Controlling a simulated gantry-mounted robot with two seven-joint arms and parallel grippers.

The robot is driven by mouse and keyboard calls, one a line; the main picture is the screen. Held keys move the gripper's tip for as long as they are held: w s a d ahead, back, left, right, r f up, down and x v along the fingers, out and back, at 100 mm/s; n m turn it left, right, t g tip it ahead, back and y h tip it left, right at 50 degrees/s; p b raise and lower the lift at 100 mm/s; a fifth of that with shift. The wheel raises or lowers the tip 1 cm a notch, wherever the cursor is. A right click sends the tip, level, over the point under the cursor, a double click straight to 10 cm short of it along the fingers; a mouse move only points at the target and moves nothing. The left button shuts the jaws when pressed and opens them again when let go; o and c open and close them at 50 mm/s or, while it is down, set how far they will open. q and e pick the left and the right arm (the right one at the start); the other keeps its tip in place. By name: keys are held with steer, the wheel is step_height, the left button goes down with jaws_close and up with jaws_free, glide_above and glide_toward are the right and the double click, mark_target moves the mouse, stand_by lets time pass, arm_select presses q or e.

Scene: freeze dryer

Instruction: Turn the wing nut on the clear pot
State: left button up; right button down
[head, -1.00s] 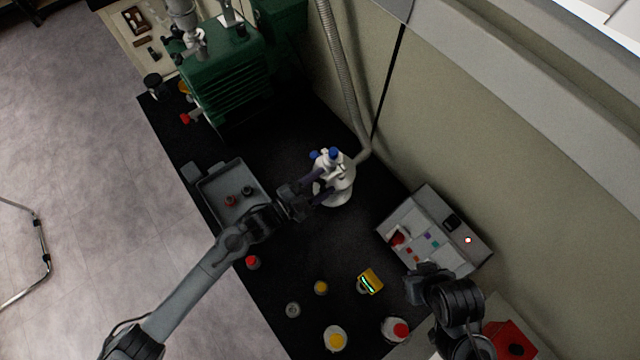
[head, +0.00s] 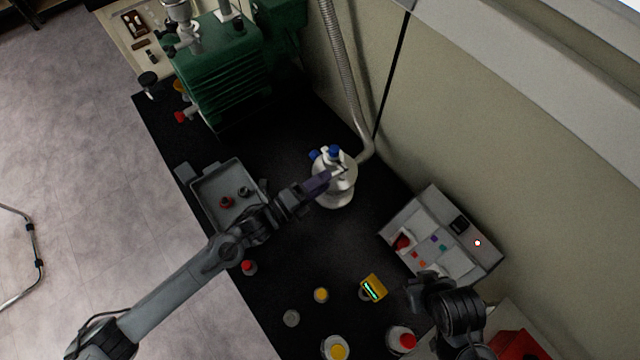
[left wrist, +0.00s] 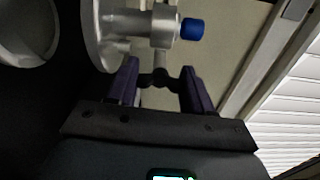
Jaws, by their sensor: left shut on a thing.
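The clear pot (head: 335,192) looks pale, with blue caps on top, and stands on the black bench near the wall. In the left wrist view its pale body (left wrist: 103,42) is close ahead of the fingers. The dark wing nut (left wrist: 160,77) sits between my left gripper's purple fingers (left wrist: 162,85). My left gripper (head: 322,184) reaches the pot's near left side and is shut on the wing nut. In the head view the fingers hide the nut. My right gripper (head: 418,290) is at the lower right, dark and partly hidden by its own arm; its jaws are unclear.
A grey tray (head: 208,184) with small stoppers lies left of the pot. A green machine (head: 215,75) stands behind. A grey control box (head: 472,238) is at the right. Several capped jars and a yellow meter (head: 374,287) occupy the front. A hose (head: 345,80) runs behind the pot.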

arm_select(q)
steer(key=m+b, duration=0.1)
steer(key=m, duration=0.2)
steer(key=shift+f+m+b, duration=0.15)
steer(key=shift+m+b, duration=0.15)
steer(key=shift+m, duration=0.1)
steer(key=shift+m+b, duration=0.8)
steer(key=shift+m, duration=1)
steer(key=o, duration=1.1)
steer(key=shift+c, duration=0.2)
